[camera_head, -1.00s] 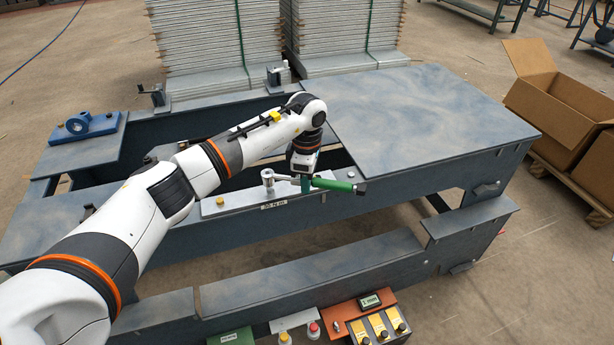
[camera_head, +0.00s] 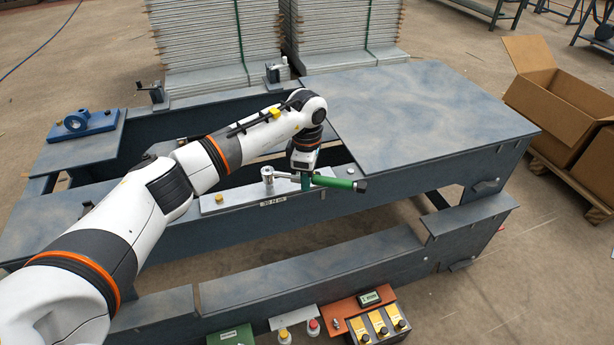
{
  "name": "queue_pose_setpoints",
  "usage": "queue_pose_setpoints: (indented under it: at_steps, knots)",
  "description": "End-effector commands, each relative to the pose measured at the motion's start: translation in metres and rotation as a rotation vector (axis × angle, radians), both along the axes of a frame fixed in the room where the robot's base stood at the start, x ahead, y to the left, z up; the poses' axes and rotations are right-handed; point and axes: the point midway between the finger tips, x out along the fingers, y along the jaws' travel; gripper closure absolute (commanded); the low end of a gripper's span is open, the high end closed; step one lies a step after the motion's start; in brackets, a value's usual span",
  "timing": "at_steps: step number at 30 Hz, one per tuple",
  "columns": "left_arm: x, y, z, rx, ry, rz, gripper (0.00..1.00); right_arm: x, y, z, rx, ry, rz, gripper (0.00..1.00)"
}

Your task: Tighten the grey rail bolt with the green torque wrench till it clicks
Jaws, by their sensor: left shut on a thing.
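The green torque wrench (camera_head: 338,184) lies roughly level over the front beam of the frame. Its green handle points right and its silver head (camera_head: 267,174) is at the left. The head stands over the light grey rail plate (camera_head: 232,200); the bolt under it is hidden, so I cannot tell how well it is seated. My left gripper (camera_head: 305,183) points down and is shut on the wrench, between head and handle. Its fingertips are small and partly hidden. My right gripper is not in view.
A yellow-topped bolt (camera_head: 219,199) stands on the plate left of the head. A blue bracket (camera_head: 83,123) sits at the back left. A control box (camera_head: 378,325) is at the front. A flat top plate (camera_head: 420,115) lies right of my wrist; an open carton (camera_head: 560,105) stands beyond.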

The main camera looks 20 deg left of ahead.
Motion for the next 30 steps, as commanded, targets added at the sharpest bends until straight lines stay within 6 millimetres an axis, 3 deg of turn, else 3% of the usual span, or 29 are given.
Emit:
queue_pose_setpoints:
  at_steps: [30]
  knots:
    - [-0.001,0.000,-0.021,0.000,-0.002,-0.018,1.00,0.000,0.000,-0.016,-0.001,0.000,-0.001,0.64]
